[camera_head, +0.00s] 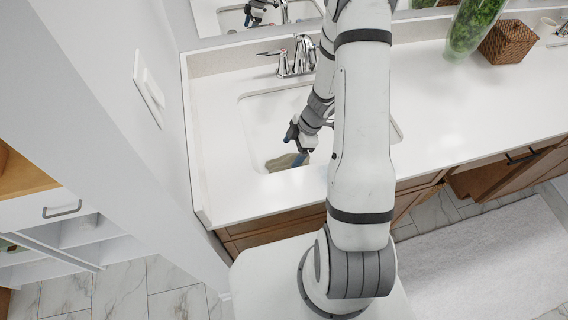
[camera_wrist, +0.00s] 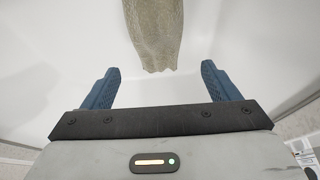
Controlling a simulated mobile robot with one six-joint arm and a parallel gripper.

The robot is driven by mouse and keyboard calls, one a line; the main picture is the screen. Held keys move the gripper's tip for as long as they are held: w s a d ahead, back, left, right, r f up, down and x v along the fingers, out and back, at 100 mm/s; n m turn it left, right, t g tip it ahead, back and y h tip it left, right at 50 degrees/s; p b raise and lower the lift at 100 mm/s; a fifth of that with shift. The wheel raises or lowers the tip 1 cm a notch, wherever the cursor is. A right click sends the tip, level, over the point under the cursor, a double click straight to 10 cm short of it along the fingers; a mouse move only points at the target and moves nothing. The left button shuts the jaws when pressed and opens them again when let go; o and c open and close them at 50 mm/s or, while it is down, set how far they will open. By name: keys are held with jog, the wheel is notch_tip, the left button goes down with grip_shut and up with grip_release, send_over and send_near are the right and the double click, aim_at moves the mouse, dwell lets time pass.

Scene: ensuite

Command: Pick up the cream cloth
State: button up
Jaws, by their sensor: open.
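The cream cloth (camera_wrist: 155,35) shows beige-grey in the wrist view, at the top centre, running out of the top edge of the picture. Its lower end lies ahead of and between the two blue fingers of my gripper (camera_wrist: 160,88), with a gap to each finger. The gripper is open and empty. In the head view the cloth (camera_head: 283,162) lies in the front left part of the white sink basin (camera_head: 255,118). My gripper (camera_head: 297,158) is down in the basin beside or over the cloth; contact cannot be told. My arm hides part of the basin.
A chrome faucet (camera_head: 298,56) stands behind the basin. The white counter (camera_head: 440,105) is clear to the right, with a green glass vase (camera_head: 473,25) and a wicker basket (camera_head: 508,41) at the back. A wall (camera_head: 130,100) bounds the left. A cabinet door (camera_head: 510,172) stands open below.

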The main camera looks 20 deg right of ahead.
aim_at(287, 160)
jog(key=x, duration=0.3)
jog(key=b+x, duration=0.1)
jog(key=x, duration=0.1)
jog(key=shift+w+d+f, duration=0.15)
jog(key=shift+d, duration=0.3)
jog(key=shift+a+f, duration=0.25)
jog(key=shift+f, duration=0.2)
jog(key=shift+c, duration=0.4)
jog(key=c, duration=1)
jog(key=shift+r, duration=0.1)
notch_tip(287, 160, up, 10)
jog(key=shift+f+p, duration=0.1)
jog(key=shift+p, duration=1.1)
